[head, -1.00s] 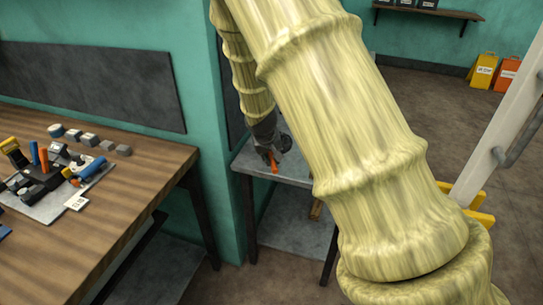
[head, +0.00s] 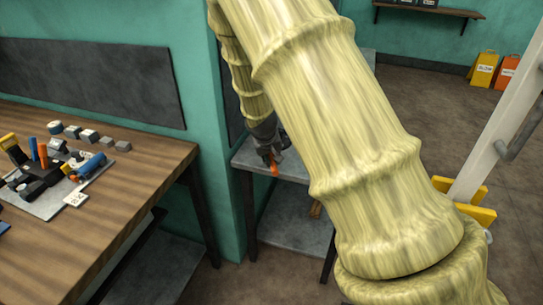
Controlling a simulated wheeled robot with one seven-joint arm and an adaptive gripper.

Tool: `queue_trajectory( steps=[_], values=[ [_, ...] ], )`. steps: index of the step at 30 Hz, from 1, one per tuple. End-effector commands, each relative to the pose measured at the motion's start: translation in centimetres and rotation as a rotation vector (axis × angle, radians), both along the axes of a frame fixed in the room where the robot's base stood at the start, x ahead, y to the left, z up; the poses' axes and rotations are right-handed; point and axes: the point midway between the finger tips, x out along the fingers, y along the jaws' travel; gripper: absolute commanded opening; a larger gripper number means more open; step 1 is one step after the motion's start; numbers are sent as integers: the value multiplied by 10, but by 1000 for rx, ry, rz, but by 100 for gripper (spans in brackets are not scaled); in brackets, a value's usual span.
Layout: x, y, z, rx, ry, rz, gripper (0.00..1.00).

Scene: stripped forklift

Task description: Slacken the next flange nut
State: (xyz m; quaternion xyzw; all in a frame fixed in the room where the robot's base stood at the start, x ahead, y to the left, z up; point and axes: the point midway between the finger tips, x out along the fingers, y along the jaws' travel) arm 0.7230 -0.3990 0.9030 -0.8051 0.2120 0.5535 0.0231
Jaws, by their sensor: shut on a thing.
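My gripper (head: 270,155) is beyond my large arm links, above a grey metal table. It is shut on an orange-handled thing (head: 274,169), of which only a short orange part shows below the fingers. Whether this is a wrench or another tool I cannot tell. No flange nut can be made out; my arm hides much of the table's right part.
A wooden bench (head: 120,205) at left bears a grey tray (head: 45,208) with several tools, and grey blocks (head: 88,136). A teal wall corner (head: 228,200) stands close left of my gripper. Yellow (head: 483,70) and orange (head: 508,72) containers stand far right.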

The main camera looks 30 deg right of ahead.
Motion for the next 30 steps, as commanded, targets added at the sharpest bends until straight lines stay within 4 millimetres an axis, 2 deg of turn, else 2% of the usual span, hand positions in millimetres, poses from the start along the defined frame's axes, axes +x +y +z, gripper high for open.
queue_trajectory(
  steps=[13,23,30],
  values=[
    [1,0,-12,1,-2,2,0],
    [3,1,-11,1,-5,3,0],
    [4,1,-3,1,-7,4,0]
  ],
)
